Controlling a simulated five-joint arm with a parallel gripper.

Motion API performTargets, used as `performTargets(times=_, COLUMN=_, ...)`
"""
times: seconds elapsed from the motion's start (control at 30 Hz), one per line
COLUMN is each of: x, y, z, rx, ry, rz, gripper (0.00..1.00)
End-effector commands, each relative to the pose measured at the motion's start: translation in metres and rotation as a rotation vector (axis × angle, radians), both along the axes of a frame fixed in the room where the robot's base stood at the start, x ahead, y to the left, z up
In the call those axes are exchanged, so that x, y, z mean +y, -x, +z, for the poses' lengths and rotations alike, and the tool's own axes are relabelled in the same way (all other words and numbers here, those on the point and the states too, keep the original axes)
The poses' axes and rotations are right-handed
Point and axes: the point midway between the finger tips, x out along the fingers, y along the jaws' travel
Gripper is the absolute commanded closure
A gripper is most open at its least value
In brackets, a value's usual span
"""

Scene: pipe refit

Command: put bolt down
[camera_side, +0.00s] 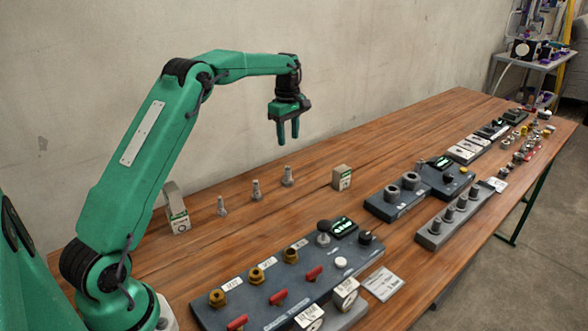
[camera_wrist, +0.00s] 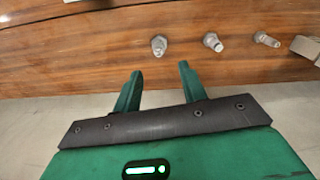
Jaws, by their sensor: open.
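Three grey bolts stand upright in a row on the wooden table: a left bolt (camera_side: 222,207), a middle bolt (camera_side: 256,190) and a right bolt (camera_side: 288,176) in the side view. The wrist view shows the same row, with one bolt (camera_wrist: 159,45) nearest the fingers, a second (camera_wrist: 212,42) and a third (camera_wrist: 266,39). My gripper (camera_side: 288,141) is above the table, over the row's far right end, fingers pointing down. In the wrist view its green fingers (camera_wrist: 157,82) are apart with nothing between them. It touches no bolt.
A small box-like block (camera_side: 342,177) stands right of the bolts, and a labelled block (camera_side: 177,212) stands left. A dark valve panel (camera_side: 285,280) lies in front. A grey rack with pegs (camera_side: 452,216) and another panel (camera_side: 408,201) sit further right. The table's back strip is clear.

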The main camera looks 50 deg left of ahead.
Motion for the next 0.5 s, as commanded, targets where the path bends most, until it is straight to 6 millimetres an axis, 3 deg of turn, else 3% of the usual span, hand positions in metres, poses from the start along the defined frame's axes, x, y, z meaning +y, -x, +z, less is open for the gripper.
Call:
performTargets(times=0.27, x=-0.041, y=0.027, z=0.054, rx=-0.059, ry=-0.032, rz=-0.229, gripper=0.58)
performTargets(times=0.5, x=-0.079, y=0.063, z=0.093, rx=-0.110, ry=-0.070, rz=-0.449, gripper=0.58)
